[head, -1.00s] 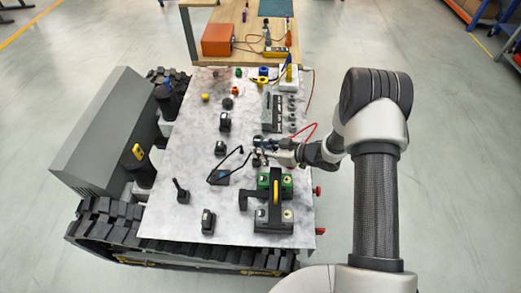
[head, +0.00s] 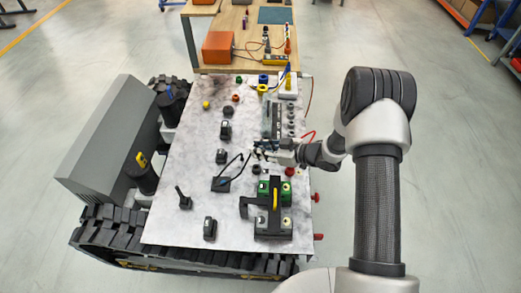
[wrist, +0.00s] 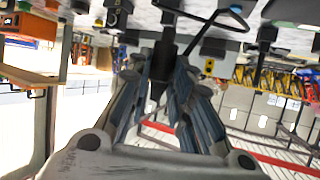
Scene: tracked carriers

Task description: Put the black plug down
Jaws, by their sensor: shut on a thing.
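My gripper (head: 262,149) is over the middle right of the pale marbled panel (head: 185,140). In the wrist view my gripper (wrist: 165,75) has its fingers closed around the dark body of the black plug (wrist: 162,58). In the head view the plug is too small and covered to make out clearly. A black cable (head: 243,163) runs in a loop from a dark box (head: 221,184) up to my gripper. I cannot tell whether the plug touches the panel.
Black and red sockets (head: 289,171) lie just in front of my gripper. Black switch boxes (head: 221,156) stand to the left. A green and black block with a yellow-marked handle (head: 274,200) stands nearer. A grey rail (head: 272,120) lies beyond. The panel's left middle is fairly bare.

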